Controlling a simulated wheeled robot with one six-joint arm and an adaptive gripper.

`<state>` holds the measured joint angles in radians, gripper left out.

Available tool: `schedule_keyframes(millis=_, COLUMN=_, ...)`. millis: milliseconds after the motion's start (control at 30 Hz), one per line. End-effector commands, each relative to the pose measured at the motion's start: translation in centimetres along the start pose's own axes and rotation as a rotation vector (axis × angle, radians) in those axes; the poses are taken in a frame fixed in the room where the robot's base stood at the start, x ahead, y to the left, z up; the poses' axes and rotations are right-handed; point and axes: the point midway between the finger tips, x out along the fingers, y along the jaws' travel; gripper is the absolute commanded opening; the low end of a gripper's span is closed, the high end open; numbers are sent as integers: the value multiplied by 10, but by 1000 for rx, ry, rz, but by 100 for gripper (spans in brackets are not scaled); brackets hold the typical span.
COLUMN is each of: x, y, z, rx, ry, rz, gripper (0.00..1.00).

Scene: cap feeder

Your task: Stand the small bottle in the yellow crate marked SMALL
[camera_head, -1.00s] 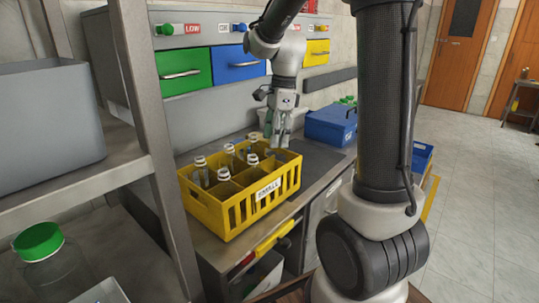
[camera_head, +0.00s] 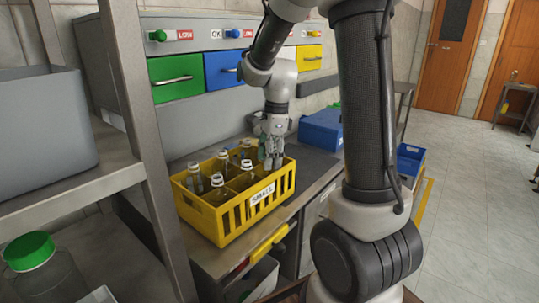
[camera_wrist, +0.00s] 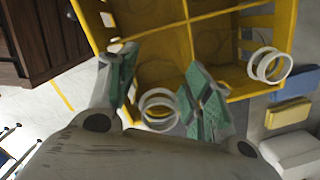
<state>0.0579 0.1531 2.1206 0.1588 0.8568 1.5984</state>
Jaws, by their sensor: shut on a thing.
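The yellow crate (camera_head: 236,219) marked SMALL stands on the bench, with a grid of compartments. Several clear bottles (camera_head: 217,190) stand in its left and middle compartments. My gripper (camera_head: 272,158) is low over the crate's right end, its fingers down at rim height. In the wrist view, my gripper (camera_wrist: 160,92) has green-padded fingers on both sides of the small bottle (camera_wrist: 158,108), whose pale ring-shaped neck shows between them. The crate (camera_wrist: 95,18) lies beyond them there. The held bottle's lower part is hidden, so I cannot tell whether it touches the crate floor.
A blue box (camera_head: 322,130) stands on the bench right of the crate. Green, blue and yellow drawers (camera_head: 180,78) are behind. A grey shelf post (camera_head: 150,150) stands close on the left. Another bottle's neck (camera_wrist: 269,65) shows right of my gripper in the wrist view.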

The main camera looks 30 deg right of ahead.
Motion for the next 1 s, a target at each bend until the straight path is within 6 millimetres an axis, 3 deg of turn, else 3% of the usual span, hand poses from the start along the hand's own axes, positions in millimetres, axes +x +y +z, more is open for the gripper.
schedule_keyframes(millis=100, x=1, y=0, z=0, rx=0, ry=0, rz=0, gripper=38)
schedule_keyframes(millis=133, x=1, y=0, z=0, rx=0, ry=0, rz=0, gripper=56)
schedule_keyframes(millis=233, x=0, y=0, z=0, rx=0, ry=0, rz=-1, gripper=72)
schedule_keyframes(millis=667, x=-8, y=-1, z=1, rx=0, ry=0, rz=-4, gripper=72)
schedule_keyframes(millis=767, x=-23, y=-1, z=2, rx=1, ry=-1, rz=-6, gripper=72)
schedule_keyframes(millis=1000, x=-80, y=-1, z=2, rx=0, ry=-1, rz=-6, gripper=72)
